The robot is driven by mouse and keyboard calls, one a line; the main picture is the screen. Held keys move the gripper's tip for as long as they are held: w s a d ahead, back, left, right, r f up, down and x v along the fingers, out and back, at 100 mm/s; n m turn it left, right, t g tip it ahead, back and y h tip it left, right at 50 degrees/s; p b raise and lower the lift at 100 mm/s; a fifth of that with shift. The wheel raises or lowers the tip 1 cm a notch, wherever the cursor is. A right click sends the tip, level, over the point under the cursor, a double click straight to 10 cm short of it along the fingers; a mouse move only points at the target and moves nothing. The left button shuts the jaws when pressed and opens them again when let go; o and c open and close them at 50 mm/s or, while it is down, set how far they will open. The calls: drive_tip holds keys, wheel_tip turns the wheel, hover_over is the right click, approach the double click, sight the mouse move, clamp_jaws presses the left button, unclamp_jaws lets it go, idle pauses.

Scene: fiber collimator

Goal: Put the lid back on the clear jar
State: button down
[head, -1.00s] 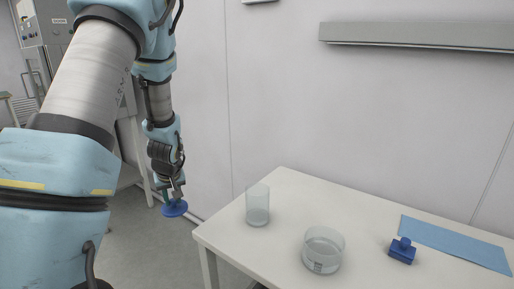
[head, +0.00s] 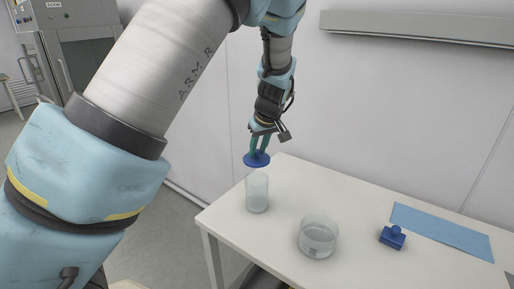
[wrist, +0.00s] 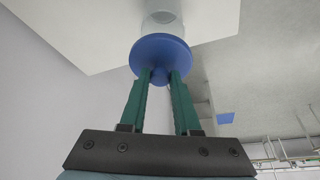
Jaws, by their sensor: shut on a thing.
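A round blue lid (head: 257,160) hangs level from my gripper (head: 261,143). In the wrist view my gripper's two green fingers (wrist: 159,82) are shut on the knob of the blue lid (wrist: 160,53). A tall clear jar (head: 257,193) stands upright and open near the table's left end. The lid is just above the jar's mouth, with a small gap showing in the head view. In the wrist view the clear jar (wrist: 162,20) shows beyond the lid, mostly hidden by it.
The white table (head: 275,254) also holds a wide, low glass dish (head: 318,237), a dark blue knobbed block (head: 392,237) and a light blue mat (head: 443,232). The wall stands close behind. Free table surface lies between the jar and the dish.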

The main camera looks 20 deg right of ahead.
sight(260, 161)
drive_tip(key=shift+f+b, duration=1.95)
drive_tip(key=shift+f, duration=1.05)
drive_tip(key=shift+f+p, duration=0.15)
drive_tip(key=shift+p, duration=0.15)
idle(0.4)
drive_tip(key=shift+c, duration=0.3)
unclamp_jaws()
idle(0.4)
